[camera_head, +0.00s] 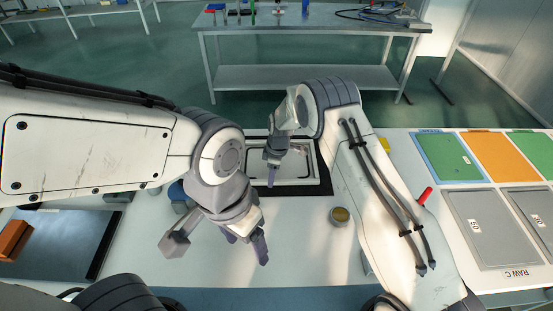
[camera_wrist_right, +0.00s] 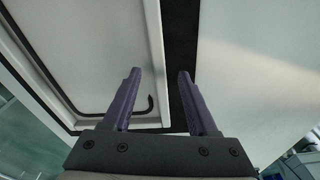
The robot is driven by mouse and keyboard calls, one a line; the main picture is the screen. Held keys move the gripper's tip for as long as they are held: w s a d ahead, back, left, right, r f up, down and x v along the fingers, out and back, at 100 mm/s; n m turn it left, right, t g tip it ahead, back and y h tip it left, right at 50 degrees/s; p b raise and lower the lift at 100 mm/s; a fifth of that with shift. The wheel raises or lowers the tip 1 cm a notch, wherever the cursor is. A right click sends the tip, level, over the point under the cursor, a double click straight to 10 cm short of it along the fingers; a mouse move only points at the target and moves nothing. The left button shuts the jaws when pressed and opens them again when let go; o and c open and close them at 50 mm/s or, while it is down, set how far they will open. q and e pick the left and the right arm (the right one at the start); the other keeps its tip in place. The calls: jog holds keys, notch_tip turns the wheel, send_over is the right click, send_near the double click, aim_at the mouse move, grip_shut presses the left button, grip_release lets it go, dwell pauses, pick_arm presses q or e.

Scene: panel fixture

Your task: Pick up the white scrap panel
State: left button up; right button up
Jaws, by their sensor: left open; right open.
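A white panel (camera_head: 298,165) with a raised rim sits on a black base towards the back middle of the work table in the head view. My right arm partly covers it. It fills the left of the right wrist view (camera_wrist_right: 95,55), with a dark curved mark near its corner. My right gripper (camera_wrist_right: 160,73) is open and empty, its fingers pointing at the panel's rim and the black strip beside it. Whether they touch is unclear. My left gripper (camera_head: 220,243) is open and empty over the table, nearer than the panel.
A small round container (camera_head: 340,216) and a red-handled tool (camera_head: 425,195) are to the right. Green (camera_head: 450,157) and orange (camera_head: 502,155) mats and grey panels (camera_head: 490,228) lie farther right. An orange block (camera_head: 14,240) lies on a dark tray (camera_head: 60,240) at left.

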jog(key=shift+a+f, duration=0.15)
jog(key=shift+f, duration=0.75)
jog(key=shift+c, duration=0.3)
grip_shut()
jog(key=shift+w+r, duration=0.1)
dwell(0.4)
